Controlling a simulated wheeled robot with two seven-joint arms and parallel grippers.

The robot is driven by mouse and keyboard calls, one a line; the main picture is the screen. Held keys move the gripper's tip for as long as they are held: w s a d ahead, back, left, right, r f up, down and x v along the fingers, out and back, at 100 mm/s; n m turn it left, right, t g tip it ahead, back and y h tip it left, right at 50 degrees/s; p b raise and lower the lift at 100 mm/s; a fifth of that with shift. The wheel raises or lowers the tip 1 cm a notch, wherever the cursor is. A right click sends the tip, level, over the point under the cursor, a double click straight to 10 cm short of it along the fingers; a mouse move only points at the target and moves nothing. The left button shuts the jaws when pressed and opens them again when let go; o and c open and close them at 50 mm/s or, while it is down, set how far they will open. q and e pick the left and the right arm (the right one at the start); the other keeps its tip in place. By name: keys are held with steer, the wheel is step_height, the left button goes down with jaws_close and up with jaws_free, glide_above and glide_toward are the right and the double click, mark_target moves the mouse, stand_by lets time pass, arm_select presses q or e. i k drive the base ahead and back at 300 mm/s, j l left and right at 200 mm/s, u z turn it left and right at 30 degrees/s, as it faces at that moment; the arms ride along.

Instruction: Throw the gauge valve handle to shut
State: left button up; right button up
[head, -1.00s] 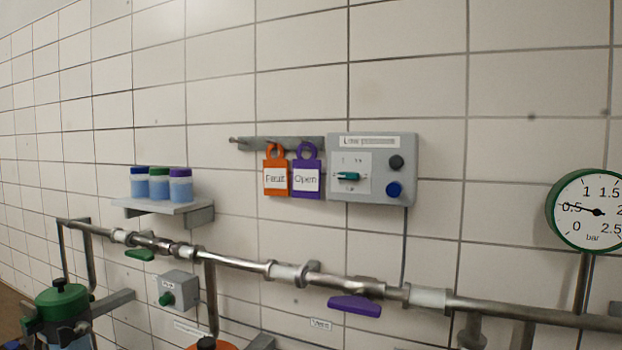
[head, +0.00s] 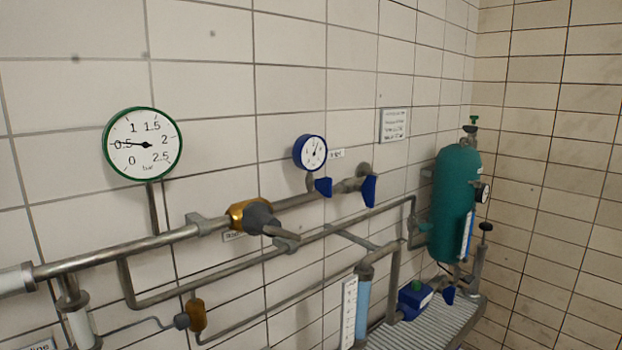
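A small blue-rimmed gauge (head: 310,152) stands above the pipe at the middle of the head view. A blue handle (head: 324,187) sits just below it, beside the gauge's stem. A second blue handle (head: 369,191) hangs at the pipe's right end. I cannot tell for sure which one the task means, though the first is closest to the gauge. A larger green-rimmed gauge (head: 143,144) stands on a stem at the left, its needle near 0.5. Neither of my grippers is in view.
A brass valve (head: 249,215) with a grey lever (head: 281,232) sits on the main pipe. A teal tank (head: 455,203) stands in the right corner above a ribbed grey shelf (head: 425,325). A lower pipe (head: 215,272) runs in front of the wall. A notice (head: 394,125) hangs above.

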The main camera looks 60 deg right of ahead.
mark_target(324, 185)
steer(key=z, duration=1.9)
